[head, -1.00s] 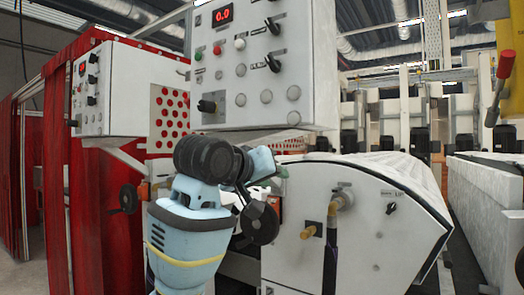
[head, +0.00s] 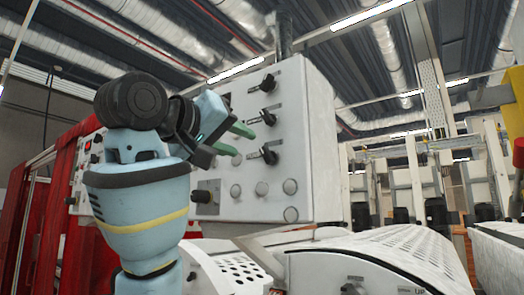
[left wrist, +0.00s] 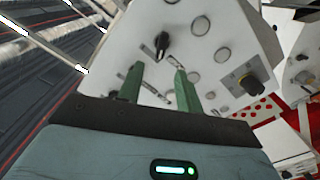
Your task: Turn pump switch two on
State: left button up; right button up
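The grey control box (head: 316,140) carries several black rotary switches on its face: an upper one (head: 267,83), a middle one (head: 268,117) and a lower one (head: 268,155). Their labels are too small to read, so I cannot tell which is pump switch two. My left gripper (head: 236,141) is in front of the box face, left of the switches, with its green fingers apart and nothing between them. In the left wrist view the fingers (left wrist: 158,85) point at the panel, and one black switch (left wrist: 162,43) shows just beyond them. My right gripper is not in view.
A separate black knob (head: 205,196) and several round buttons (head: 262,188) sit low on the box. A white perforated machine cover (head: 400,250) lies below right.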

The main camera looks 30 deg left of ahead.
aim_at(263, 151)
pick_arm(q)
jog(key=w, duration=0.8)
jog(key=shift+d+f, duration=0.1)
jog(key=shift+d, duration=0.2)
grip_shut()
